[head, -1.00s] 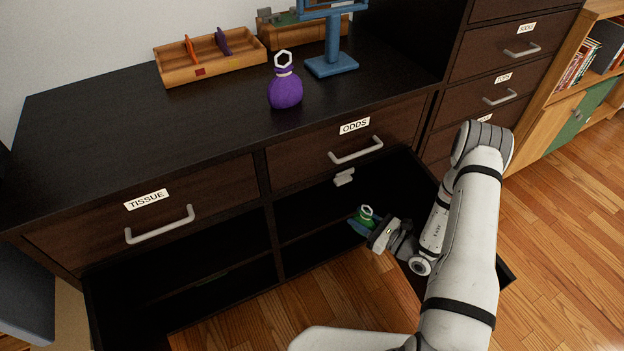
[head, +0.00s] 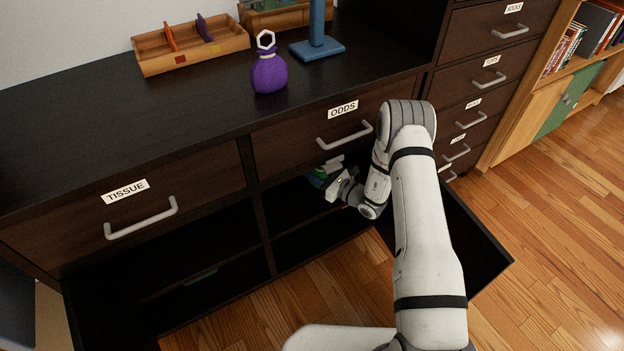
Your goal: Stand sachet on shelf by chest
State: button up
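A small green sachet (head: 319,174) is at the end of my gripper (head: 325,180), in the dark opening under the ODDS drawer. Gripper parts, shadow and a pale fitting hide much of it, and its ring top is not clear now. The gripper appears shut on it. I cannot tell whether the sachet touches the shelf (head: 298,205) inside. A purple sachet (head: 269,76) with a white hexagonal ring stands upright on top of the dark chest (head: 130,110), apart from my gripper.
Open doors flank the compartments; the right door (head: 463,240) is beside my arm. A wooden tray (head: 190,52) and a blue stand (head: 317,49) are on the chest top. A flat green item (head: 201,276) lies in the lower left compartment. Labelled drawers stand at right.

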jog(key=shift+f+b, duration=0.35)
jog(key=shift+f, duration=0.95)
jog(key=shift+f, duration=0.2)
jog(key=o, duration=1.1)
jog(key=shift+c, duration=0.2)
jog(key=shift+r, duration=0.15)
